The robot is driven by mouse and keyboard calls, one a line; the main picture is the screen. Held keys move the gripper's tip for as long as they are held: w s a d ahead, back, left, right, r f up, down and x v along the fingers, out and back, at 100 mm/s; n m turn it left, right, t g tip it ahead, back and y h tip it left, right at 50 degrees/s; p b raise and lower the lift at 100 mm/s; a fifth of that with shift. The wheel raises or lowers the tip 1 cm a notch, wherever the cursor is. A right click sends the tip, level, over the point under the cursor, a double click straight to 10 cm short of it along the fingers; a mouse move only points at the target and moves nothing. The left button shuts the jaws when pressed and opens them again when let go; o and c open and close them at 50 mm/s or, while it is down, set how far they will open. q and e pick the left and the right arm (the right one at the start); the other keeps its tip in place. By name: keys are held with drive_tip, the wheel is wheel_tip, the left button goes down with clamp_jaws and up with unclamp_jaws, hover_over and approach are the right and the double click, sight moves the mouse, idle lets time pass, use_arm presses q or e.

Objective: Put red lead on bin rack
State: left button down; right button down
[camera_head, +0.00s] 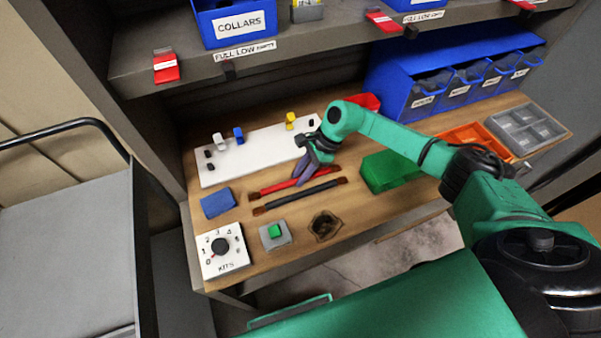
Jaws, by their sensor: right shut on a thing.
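The red lead (280,187) is a thin red strip with dark ends, lying along the wooden bench top or just above it; I cannot tell which. My right gripper (303,177) is shut on it near its middle, and the fingers hide part of it. The blue bin rack (395,92) stands at the back right of the bench, with several labelled bins of dark contents. My right arm reaches in from the right, in front of the rack's lower left. My left gripper is not in view.
A black lead (298,197) lies just in front of the red one. Near it are a white peg board (215,170), a blue block (217,203), a green button box (275,234), a KITS dial (222,250) and a green bin (382,172). A shelf (190,70) overhangs the back.

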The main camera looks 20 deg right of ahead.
drive_tip(key=c, duration=1.2)
unclamp_jaws()
drive_tip(key=shift+f, duration=0.15)
drive_tip(key=o, duration=0.5)
drive_tip(key=shift+c, duration=0.2)
drive_tip(key=shift+r, duration=0.3)
drive_tip(key=shift+d+r, duration=0.2)
drive_tip(key=shift+d, duration=0.05)
drive_tip(key=b+v, duration=0.3)
drive_tip(key=v, duration=0.8)
drive_tip(key=shift+r+b, duration=0.2)
drive_tip(key=shift+b, duration=0.15)
drive_tip(key=shift+f, duration=0.1)
